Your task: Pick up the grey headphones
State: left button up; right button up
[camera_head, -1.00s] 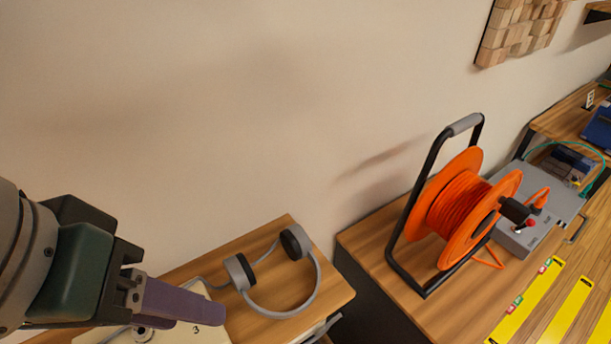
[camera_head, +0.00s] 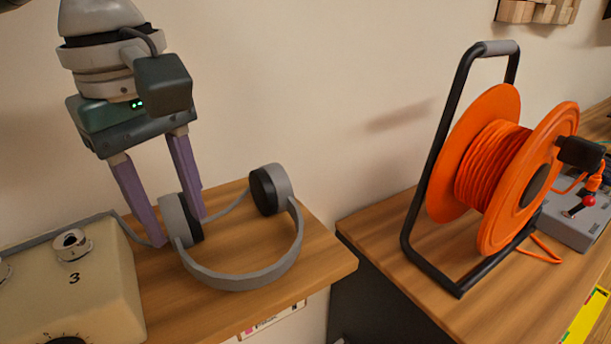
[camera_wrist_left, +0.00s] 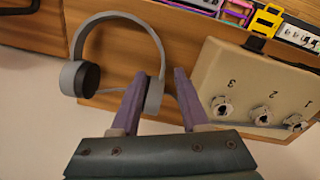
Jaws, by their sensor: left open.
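The grey headphones (camera_head: 238,278) lie on a wooden surface, with a curved grey band and two ear cups with dark pads. My left gripper (camera_head: 180,232) points down from above with its two purple fingers apart. In the head view the fingers are on either side of the left ear cup's rear part, and one fingertip is partly hidden behind it. In the left wrist view the headphones (camera_wrist_left: 155,38) show with one ear cup next to a finger of my left gripper (camera_wrist_left: 158,75). I cannot tell whether they touch. My right gripper is not in view.
A beige box with numbered knobs (camera_head: 95,280) stands left of the headphones, close to my left gripper. An orange cable reel (camera_head: 490,150) on a black frame stands on a separate wooden cabinet (camera_head: 385,235) at right. A gap separates the two surfaces. A plain wall is behind.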

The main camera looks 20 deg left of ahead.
aim_at(183, 251)
pick_arm(q)
jog(key=f, duration=0.7)
jog(key=shift+w+a, duration=0.1)
jog(key=shift+a, duration=0.3)
jog(key=shift+c, duration=0.3)
grip_shut()
dwell(0.6)
